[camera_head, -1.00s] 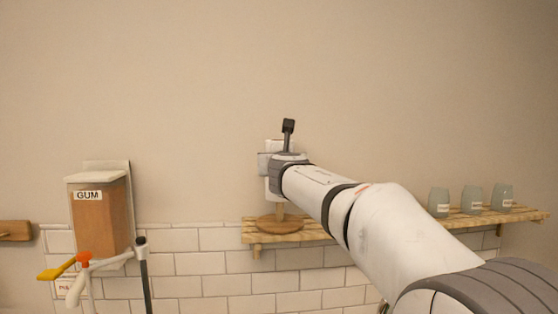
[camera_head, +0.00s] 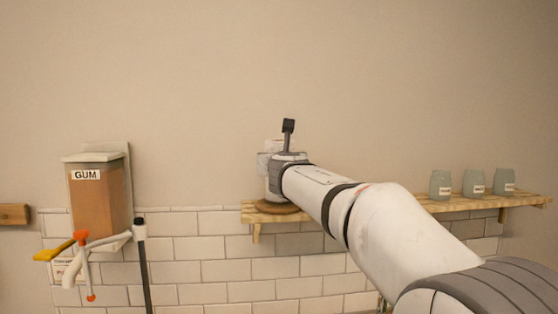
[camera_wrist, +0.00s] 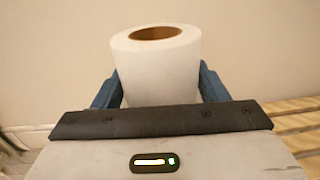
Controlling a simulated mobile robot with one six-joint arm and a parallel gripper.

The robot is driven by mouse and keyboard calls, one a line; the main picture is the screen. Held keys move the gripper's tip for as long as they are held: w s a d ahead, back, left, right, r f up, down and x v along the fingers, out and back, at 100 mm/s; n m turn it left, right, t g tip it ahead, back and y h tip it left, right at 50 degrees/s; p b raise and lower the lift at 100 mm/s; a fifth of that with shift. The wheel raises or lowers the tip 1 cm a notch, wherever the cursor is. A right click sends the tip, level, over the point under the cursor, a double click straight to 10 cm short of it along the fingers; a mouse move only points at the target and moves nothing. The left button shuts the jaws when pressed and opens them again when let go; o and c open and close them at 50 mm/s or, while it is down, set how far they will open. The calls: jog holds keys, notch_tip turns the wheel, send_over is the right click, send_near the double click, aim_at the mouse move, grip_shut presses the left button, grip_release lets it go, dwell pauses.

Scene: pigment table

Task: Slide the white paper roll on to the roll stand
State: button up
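The white paper roll (camera_wrist: 155,78) stands upright between the blue fingers of my gripper (camera_wrist: 157,90) in the wrist view. My gripper is shut on it. Its open top shows a brown core; no post tip is visible in the hole. In the head view the roll (camera_head: 274,146) is mostly hidden behind my wrist and gripper (camera_head: 272,161). The roll stand's round wooden base (camera_head: 277,208) sits on the shelf just below the gripper. The stand's post is hidden, so I cannot tell whether the roll is around it.
The slatted wooden shelf (camera_head: 440,206) holds several grey-green jars (camera_head: 473,183) at the right. A gum dispenser (camera_head: 97,200) hangs on the left wall, with a yellow-and-orange-tipped fixture (camera_head: 82,240) below it. The wall above the shelf is clear.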

jog(key=o, duration=0.5)
jog(key=s+d+b, duration=0.1)
jog(key=s, duration=0.6)
jog(key=shift+s, duration=0.4)
jog(key=s+d+f+m+g+h, duration=0.3)
jog(key=s+d+f+m, duration=0.2)
jog(key=d+f+m, duration=0.45)
jog(key=s+d+f+m+g+h, duration=0.3)
jog(key=s+d+f+m+g, duration=0.15)
jog(key=d+f+m, duration=0.45)
jog(key=s+d+f+m+g+y, duration=0.1)
jog(key=s+f+m+g+y, duration=0.2)
jog(key=s+f+m, duration=1.6)
jog(key=s+f+g, duration=0.2)
jog(key=s+g, duration=0.1)
jog(key=g, duration=0.1)
jog(key=shift+s+g, duration=0.35)
